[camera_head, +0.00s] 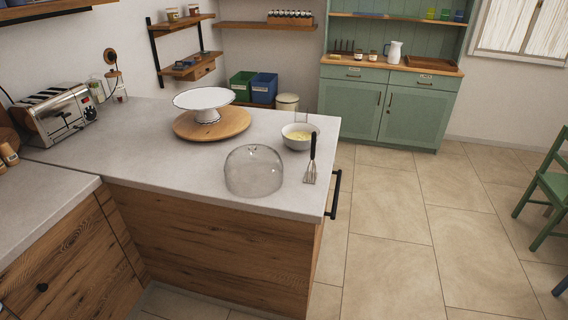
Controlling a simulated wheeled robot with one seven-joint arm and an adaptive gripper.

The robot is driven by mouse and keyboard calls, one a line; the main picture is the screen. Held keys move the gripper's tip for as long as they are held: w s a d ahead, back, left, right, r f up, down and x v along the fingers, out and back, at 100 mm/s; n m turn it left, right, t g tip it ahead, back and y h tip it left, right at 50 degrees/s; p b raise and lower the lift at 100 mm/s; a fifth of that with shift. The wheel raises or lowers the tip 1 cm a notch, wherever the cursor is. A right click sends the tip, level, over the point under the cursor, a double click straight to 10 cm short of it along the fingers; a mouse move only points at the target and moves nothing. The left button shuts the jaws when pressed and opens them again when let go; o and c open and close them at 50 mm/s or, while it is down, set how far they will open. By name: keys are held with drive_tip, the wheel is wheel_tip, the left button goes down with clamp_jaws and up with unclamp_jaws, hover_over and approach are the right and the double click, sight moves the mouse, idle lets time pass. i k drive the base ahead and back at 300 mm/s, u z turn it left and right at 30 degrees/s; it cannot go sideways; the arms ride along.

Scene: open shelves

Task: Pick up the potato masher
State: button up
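The potato masher (312,160) is near the right end of the grey countertop (140,150). It has a black handle and a slotted metal head. Its head points to the front of the picture and its handle to the back, beside the right side of a white bowl (298,143). I cannot tell whether the handle touches the bowl. The bowl holds something yellow. My gripper is not in view.
A clear glass dome (253,172) stands left of the masher. Behind it, a white cake stand (204,103) sits on a round wooden board (240,122). A toaster (55,112) is at the left. Open tiled floor (400,230) lies right of the counter; a green chair (552,185) stands far right.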

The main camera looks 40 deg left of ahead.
sight(313, 156)
drive_tip(key=k, duration=0.15)
drive_tip(key=u, duration=0.9)
